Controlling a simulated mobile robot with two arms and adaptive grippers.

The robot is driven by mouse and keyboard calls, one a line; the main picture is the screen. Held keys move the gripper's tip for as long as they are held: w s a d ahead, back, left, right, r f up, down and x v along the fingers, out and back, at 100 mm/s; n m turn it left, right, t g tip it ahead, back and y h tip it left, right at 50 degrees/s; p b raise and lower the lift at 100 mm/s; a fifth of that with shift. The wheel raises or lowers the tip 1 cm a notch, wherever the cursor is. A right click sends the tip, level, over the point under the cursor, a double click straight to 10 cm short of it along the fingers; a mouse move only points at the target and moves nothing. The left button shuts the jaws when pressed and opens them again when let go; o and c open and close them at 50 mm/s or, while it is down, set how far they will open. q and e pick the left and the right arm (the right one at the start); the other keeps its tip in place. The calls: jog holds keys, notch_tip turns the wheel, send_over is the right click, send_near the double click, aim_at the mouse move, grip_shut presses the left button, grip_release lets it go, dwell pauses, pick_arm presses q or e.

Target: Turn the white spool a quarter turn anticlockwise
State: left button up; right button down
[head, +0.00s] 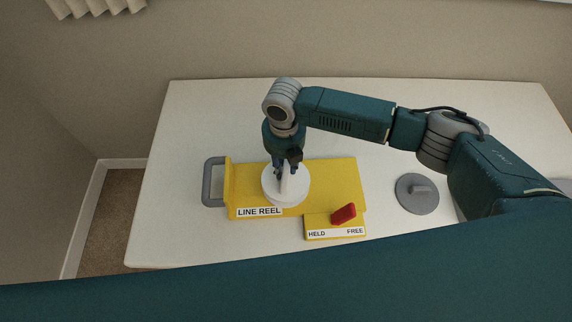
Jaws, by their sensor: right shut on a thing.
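The white spool (271,190) is a round disc with a raised upright grip on top. It sits on a yellow base (335,175) labelled LINE REEL, on the white table. My right gripper (287,172) points down over the spool and is shut on its raised grip. The fingers and wrist hide part of the spool's far side. A red lever (343,214) sits on the small HELD/FREE plate (335,233) at the base's front right, near the FREE end. My left gripper is not in view.
A grey handle (211,182) sticks out at the base's left end. The table (185,125) is clear at the left and back. A wall stands behind.

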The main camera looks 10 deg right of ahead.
jog(key=shift+a+n, duration=0.15)
jog(key=shift+n, duration=0.45)
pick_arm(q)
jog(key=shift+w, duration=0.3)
pick_arm(e)
jog(key=shift+n, duration=0.3)
jog(key=c, duration=1.4)
grip_release()
jog(key=shift+r, duration=0.15)
notch_tip(320, 180, up, 12)
jog(key=shift+f, duration=0.1)
